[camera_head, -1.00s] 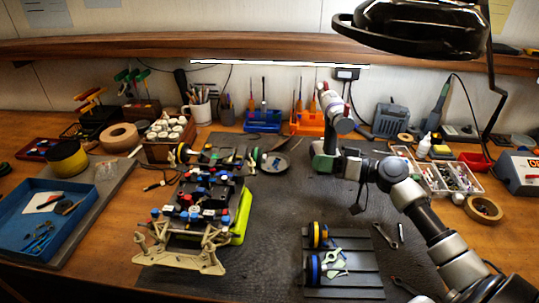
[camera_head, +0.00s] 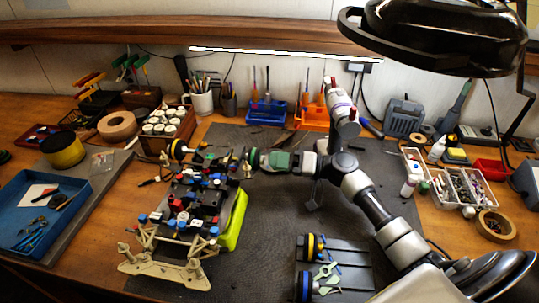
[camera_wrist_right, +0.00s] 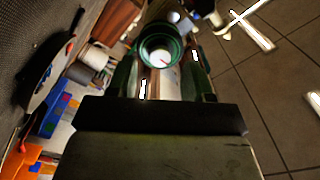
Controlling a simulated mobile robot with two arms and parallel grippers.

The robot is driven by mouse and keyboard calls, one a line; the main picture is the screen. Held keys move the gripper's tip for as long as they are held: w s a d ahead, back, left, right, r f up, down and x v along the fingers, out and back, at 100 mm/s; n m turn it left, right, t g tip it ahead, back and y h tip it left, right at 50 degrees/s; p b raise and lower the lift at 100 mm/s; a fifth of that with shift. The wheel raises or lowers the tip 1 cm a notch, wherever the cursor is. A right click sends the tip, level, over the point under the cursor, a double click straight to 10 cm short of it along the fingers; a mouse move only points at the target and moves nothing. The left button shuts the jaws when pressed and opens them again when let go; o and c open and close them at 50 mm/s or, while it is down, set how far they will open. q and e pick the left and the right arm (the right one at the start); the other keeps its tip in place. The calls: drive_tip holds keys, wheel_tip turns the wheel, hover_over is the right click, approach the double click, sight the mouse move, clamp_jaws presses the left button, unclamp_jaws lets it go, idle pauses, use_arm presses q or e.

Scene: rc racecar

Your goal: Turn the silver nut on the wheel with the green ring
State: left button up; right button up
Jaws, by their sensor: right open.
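The racecar chassis (camera_head: 195,205) rests on a tan stand (camera_head: 165,262) left of centre. Its wheel with the green ring (camera_head: 252,159) is at the far right corner of the chassis, facing right. My right gripper (camera_head: 263,161) reaches in from the right, level with this wheel and right at it. In the right wrist view the green-ringed wheel (camera_wrist_right: 161,45) shows ahead, between the open fingers of the gripper (camera_wrist_right: 163,75). The silver nut cannot be made out clearly; I cannot tell whether the fingers touch anything. My left gripper is not in view.
Loose wheels (camera_head: 309,247) and small tools lie on a dark ribbed tray (camera_head: 345,262) at front right. Screwdriver holders (camera_head: 267,112) stand behind. The dark mat between chassis and tray is clear.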

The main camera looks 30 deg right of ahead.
sight(262, 160)
drive_tip(key=shift+w+a+r, duration=0.1)
drive_tip(key=shift+w+a, duration=0.3)
drive_tip(key=shift+a, duration=0.1)
drive_tip(key=shift+w+a, duration=0.35)
drive_tip(key=shift+a, duration=0.15)
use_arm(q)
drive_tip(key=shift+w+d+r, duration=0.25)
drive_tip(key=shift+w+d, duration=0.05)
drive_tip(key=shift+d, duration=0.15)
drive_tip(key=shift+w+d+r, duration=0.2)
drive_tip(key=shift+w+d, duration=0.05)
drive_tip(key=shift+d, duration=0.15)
use_arm(e)
clamp_jaws()
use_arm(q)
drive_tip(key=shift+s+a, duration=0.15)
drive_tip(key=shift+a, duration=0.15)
